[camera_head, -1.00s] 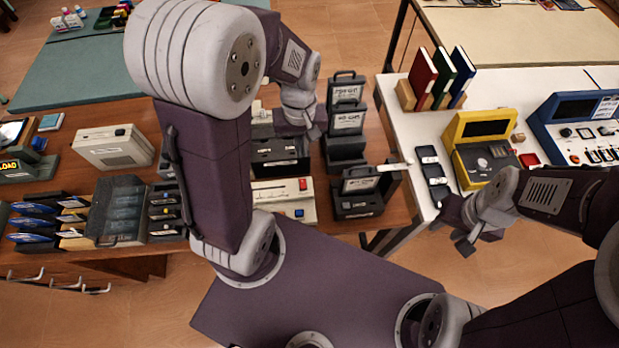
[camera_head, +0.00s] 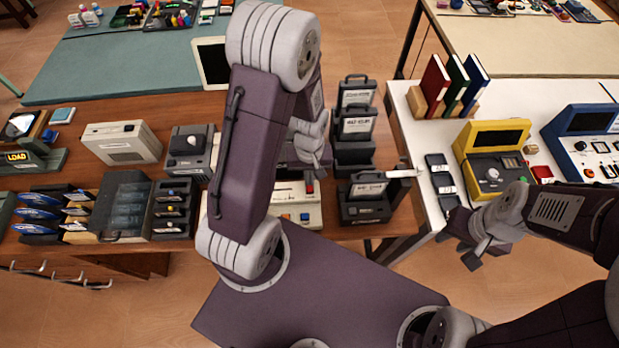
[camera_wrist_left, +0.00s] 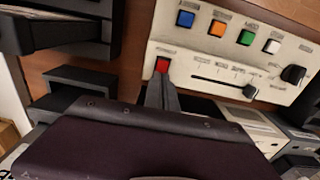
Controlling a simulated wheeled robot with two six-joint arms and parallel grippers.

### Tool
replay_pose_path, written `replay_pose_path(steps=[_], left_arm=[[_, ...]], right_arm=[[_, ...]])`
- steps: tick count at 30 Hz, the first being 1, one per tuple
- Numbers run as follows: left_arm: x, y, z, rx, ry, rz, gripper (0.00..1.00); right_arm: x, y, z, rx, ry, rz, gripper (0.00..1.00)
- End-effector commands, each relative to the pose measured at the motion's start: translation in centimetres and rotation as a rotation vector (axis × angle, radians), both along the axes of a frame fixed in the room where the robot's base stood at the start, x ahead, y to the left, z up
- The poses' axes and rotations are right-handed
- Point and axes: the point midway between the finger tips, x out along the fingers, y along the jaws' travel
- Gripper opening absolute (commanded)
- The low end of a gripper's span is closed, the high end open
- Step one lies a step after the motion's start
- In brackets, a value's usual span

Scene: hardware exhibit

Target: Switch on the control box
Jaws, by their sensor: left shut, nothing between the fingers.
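A cream control box (camera_head: 312,212) stands on the wooden table, partly hidden behind my left arm in the head view. In the left wrist view its panel (camera_wrist_left: 210,55) shows a red square button (camera_wrist_left: 162,65), a row of blue, orange, green and white buttons, a slider and a black knob. My left gripper (camera_wrist_left: 160,92) is shut and empty, its fingertips close to the red button; I cannot tell whether they touch. My right gripper (camera_head: 458,243) is open and empty, off the front of the white table.
Black upright cases (camera_head: 356,125) stand right of the cream box. A yellow console (camera_head: 497,135) and a blue console (camera_head: 590,125) sit on the white table (camera_head: 408,110).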

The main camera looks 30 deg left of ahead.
Motion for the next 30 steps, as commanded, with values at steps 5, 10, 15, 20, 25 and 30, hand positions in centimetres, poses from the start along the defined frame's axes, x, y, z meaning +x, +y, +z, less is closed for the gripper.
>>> replay_pose_path(steps=[5,10,15,20,25,30], left_arm=[[0.0,0.0,-0.6,0.000,0.000,0.000,0.00],[0.0,0.0,-0.6,0.000,-0.001,0.000,0.00],[0.1,0.2,-0.4,-0.012,0.027,0.004,0.00],[0.3,0.3,-1.1,-0.055,0.093,0.004,0.00],[0.5,0.4,-1.9,-0.064,0.108,0.000,0.00],[0.4,0.4,-2.1,-0.063,0.108,0.000,0.00]], right_arm=[[0.0,0.0,0.0,0.000,0.000,0.000,0.36],[0.0,0.0,0.0,0.000,0.000,0.000,0.36],[0.0,0.0,0.9,0.000,0.000,0.000,0.36],[0.0,0.0,2.4,0.000,0.000,0.000,0.36],[0.0,0.0,2.5,0.000,0.000,0.000,0.36],[0.0,0.0,2.2,0.000,0.000,0.000,0.36]])
